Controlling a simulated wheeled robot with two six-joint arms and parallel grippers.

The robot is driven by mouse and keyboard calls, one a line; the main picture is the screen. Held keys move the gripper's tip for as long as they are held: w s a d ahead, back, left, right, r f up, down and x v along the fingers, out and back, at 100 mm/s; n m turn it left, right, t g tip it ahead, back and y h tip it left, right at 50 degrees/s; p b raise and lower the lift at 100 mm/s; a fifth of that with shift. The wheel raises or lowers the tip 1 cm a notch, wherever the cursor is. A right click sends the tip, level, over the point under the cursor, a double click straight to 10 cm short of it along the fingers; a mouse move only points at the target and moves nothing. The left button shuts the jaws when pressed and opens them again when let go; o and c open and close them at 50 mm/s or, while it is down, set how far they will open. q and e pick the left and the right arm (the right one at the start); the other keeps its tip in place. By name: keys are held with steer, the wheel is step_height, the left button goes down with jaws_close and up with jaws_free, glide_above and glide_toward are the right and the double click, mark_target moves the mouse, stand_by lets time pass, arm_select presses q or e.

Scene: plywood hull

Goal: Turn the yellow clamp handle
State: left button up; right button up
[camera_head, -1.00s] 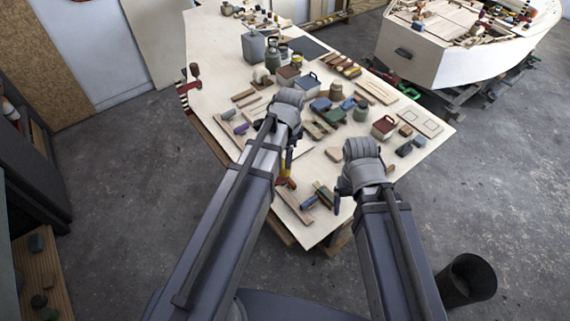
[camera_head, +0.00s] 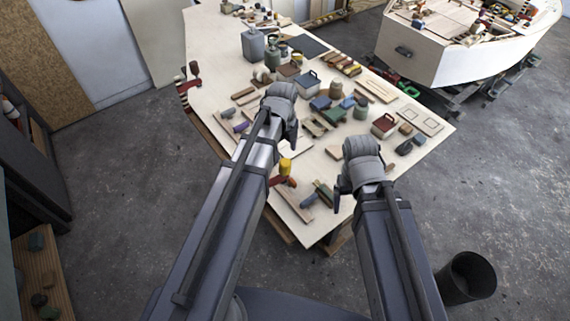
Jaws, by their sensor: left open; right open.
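The yellow clamp handle (camera_head: 286,166) stands up near the front left edge of the pale workbench (camera_head: 330,222), with a red part (camera_head: 284,182) at its base. My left gripper (camera_head: 291,138) is open, above and behind the handle in the picture, apart from it. Its fingers are mostly hidden by the wrist. My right gripper (camera_head: 339,196) is open and empty over the bench's front part, to the right of the handle. My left arm covers the bench area just left of the clamp.
Wood strips and a grey-blue cylinder (camera_head: 308,200) lie near the clamp. Cans, boxes and tools crowd the bench behind. Another red-handled clamp (camera_head: 193,70) is at the bench's left edge. A black bin (camera_head: 467,278) stands on the floor at right.

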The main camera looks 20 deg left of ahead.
mark_target(285, 162)
arm_select(q)
steer(key=shift+w+d+f+b, duration=0.1)
steer(key=shift+f+b, duration=3.25)
steer(key=shift+f, duration=0.25)
jaws_close()
